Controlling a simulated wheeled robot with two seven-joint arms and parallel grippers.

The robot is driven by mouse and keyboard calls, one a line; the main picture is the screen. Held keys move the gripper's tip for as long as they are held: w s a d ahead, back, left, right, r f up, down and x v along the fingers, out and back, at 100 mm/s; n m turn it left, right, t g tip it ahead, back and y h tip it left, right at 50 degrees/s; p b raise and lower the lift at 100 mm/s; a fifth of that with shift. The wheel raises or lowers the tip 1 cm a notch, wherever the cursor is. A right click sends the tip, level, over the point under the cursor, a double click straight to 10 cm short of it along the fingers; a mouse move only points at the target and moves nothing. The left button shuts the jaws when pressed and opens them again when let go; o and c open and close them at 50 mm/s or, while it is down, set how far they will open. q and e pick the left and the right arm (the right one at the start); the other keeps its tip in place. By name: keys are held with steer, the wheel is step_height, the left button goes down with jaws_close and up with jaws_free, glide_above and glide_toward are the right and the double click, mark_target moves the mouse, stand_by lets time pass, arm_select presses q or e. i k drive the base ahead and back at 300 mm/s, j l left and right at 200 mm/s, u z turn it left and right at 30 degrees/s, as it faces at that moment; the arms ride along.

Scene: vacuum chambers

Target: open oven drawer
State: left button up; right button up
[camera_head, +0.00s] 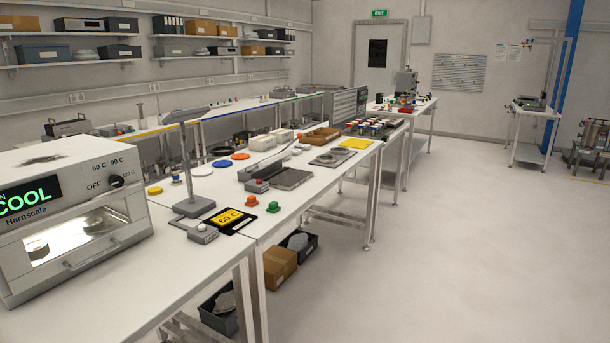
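The oven (70,155) is a white box at the left end of the near bench, cut off by the left picture edge. Its green display (28,199) reads "COOL". Below is the drawer front with a lit window (75,230), through which a small round object shows. A bar handle (97,249) runs along its lower part. The drawer appears shut, flush with the housing. Neither of my grippers is in view.
The bench top (185,265) in front of the oven is clear. Open floor (430,260) lies to the right.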

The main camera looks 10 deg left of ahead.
mark_target(71, 247)
steer(key=u, duration=1.55)
